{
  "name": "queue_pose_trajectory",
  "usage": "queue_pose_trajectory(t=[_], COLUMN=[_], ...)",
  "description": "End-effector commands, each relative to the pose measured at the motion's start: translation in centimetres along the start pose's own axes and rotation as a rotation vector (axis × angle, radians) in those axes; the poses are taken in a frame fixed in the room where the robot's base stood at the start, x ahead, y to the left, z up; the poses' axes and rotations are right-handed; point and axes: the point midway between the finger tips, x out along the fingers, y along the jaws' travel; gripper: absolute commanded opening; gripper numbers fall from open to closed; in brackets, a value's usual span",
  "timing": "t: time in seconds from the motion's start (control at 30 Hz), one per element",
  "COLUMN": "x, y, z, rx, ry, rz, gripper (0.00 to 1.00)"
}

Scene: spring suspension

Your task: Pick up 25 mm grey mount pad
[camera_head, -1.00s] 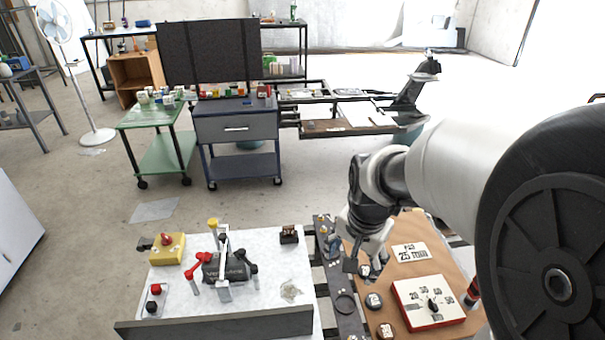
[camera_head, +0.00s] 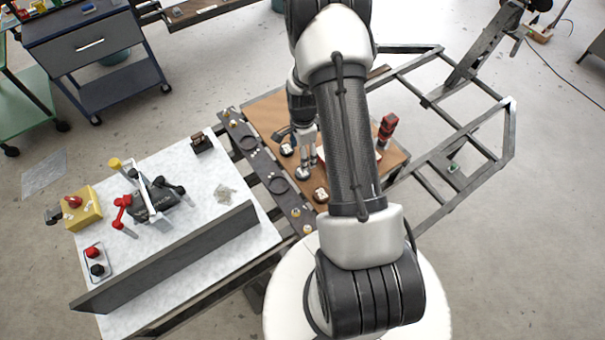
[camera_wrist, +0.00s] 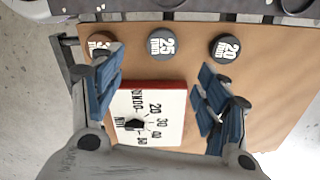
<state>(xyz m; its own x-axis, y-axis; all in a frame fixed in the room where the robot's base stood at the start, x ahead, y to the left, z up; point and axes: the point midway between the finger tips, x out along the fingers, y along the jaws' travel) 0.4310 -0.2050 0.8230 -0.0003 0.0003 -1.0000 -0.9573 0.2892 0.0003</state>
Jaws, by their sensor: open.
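The 25 mm grey mount pad (camera_wrist: 162,44) is a dark grey disc with a white "25 mm" label, lying flat on the brown board. It is the middle of three discs near the top of the wrist view. My gripper (camera_wrist: 160,92) is open, with its blue-padded fingers wide apart and nothing between them but the view of a dial box below. The pad shows ahead of the fingertips, clear of both.
A disc marked 20 (camera_wrist: 225,47) lies right of the pad; another (camera_wrist: 102,42) lies left, partly behind a finger. A white and red dial box (camera_wrist: 172,115) sits below. A red object (camera_head: 387,130) stands on the board's right. A white bench (camera_head: 190,180) stands left.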

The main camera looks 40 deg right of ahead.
Motion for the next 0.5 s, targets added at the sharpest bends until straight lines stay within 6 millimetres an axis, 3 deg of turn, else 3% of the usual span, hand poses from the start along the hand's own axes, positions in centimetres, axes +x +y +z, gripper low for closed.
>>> queue_pose_trajectory(t=[0.03, 0.2, 0.5], x=[1.6, 4.9, 7.0], y=[0.1, 0.1, -0.1], z=[0.0, 0.1, 0.1], rx=[-0.001, -0.002, -0.003], ry=[-0.001, 0.0, 0.0], rz=[0.004, 0.003, -0.001], gripper=[0.68, 0.68, 0.68])
